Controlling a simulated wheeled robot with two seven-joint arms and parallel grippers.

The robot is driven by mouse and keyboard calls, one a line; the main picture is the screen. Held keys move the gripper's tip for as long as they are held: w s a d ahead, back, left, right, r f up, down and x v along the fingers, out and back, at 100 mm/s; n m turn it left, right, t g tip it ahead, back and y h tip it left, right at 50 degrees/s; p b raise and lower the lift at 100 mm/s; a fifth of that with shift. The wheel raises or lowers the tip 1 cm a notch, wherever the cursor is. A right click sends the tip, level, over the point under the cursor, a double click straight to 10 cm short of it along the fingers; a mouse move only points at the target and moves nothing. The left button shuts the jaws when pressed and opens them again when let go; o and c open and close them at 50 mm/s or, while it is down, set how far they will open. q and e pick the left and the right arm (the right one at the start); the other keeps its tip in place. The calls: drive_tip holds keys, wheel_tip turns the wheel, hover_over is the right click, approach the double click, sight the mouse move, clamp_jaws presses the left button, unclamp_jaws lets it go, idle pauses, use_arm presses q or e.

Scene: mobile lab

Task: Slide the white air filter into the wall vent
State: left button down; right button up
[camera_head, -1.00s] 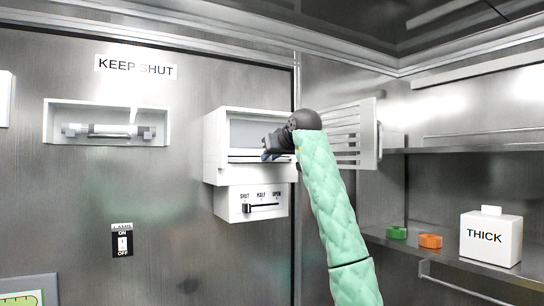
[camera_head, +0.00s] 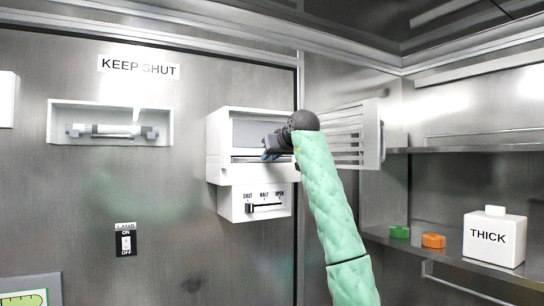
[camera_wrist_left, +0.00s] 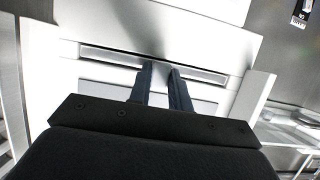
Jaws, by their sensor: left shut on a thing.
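The white wall vent (camera_head: 213,147) is a box on the metal wall, with a grey panel inside and a horizontal slot below it. Its slatted cover (camera_head: 350,137) stands open to the right. My left gripper (camera_head: 270,153) is at the vent's front, near the right end of the slot. In the left wrist view, my two dark fingers (camera_wrist_left: 160,72) are shut on a white piece between them, apparently the air filter (camera_wrist_left: 158,94). Their tips meet the slot area. How deep the filter sits cannot be told. My right gripper is not in view.
Below the vent is a SHUT/HALF/OPEN lever box (camera_head: 254,204). At right, a shelf (camera_head: 405,246) holds a white THICK box (camera_head: 494,239), a green piece (camera_head: 399,232) and an orange piece (camera_head: 433,241). A lamp switch (camera_head: 126,241) is on the wall at left.

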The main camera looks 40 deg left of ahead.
use_arm(q)
drive_tip(key=shift+a, duration=0.15)
drive_tip(key=c, duration=1.2)
unclamp_jaws()
drive_tip(key=b+v, duration=0.3)
drive_tip(key=v, duration=0.4)
drive_tip(key=shift+d+r, duration=0.2)
drive_tip(key=shift+d, duration=0.15)
drive_tip(key=shift+f+b, duration=0.1)
drive_tip(key=shift+b, duration=0.2)
